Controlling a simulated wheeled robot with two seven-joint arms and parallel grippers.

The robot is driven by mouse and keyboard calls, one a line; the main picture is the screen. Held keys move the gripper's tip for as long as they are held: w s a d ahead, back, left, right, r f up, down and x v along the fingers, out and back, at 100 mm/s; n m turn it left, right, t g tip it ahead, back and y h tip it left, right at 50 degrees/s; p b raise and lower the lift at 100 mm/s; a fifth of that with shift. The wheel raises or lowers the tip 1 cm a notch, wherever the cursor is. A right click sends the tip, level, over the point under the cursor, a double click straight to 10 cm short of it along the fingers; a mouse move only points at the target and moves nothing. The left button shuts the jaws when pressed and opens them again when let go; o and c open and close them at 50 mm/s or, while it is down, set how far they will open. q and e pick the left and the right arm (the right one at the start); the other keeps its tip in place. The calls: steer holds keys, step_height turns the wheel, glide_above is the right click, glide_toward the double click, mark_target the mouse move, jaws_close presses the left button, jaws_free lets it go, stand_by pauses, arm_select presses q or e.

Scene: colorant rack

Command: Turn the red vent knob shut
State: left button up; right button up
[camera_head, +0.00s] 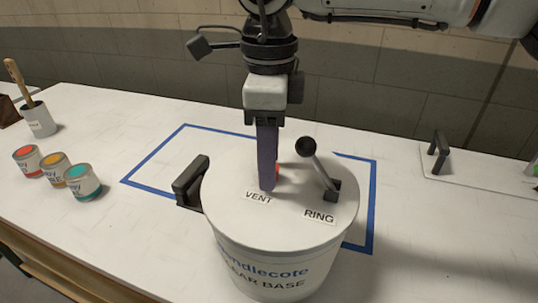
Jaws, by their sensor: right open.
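A large white pot (270,265) stands on the table, with a flat lid (232,208) labelled VENT and RING. The red vent knob (277,171) shows only as a small red patch behind my right gripper's fingers, so how it is turned is hidden. My right gripper (268,186) comes down from above and points at the lid just above the VENT label. Its jaws are open at the knob; I cannot tell whether a finger touches it. My left gripper is out of view.
A lever with a black ball (306,147) rises from the lid near the RING label, close right of my gripper. A dark side handle (190,182) sticks out left. Small paint cans (83,182) and a brush cup (38,120) stand far left. A handled board (470,170) lies right.

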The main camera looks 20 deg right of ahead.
steer(key=c, duration=1)
steer(key=shift+c, duration=0.2)
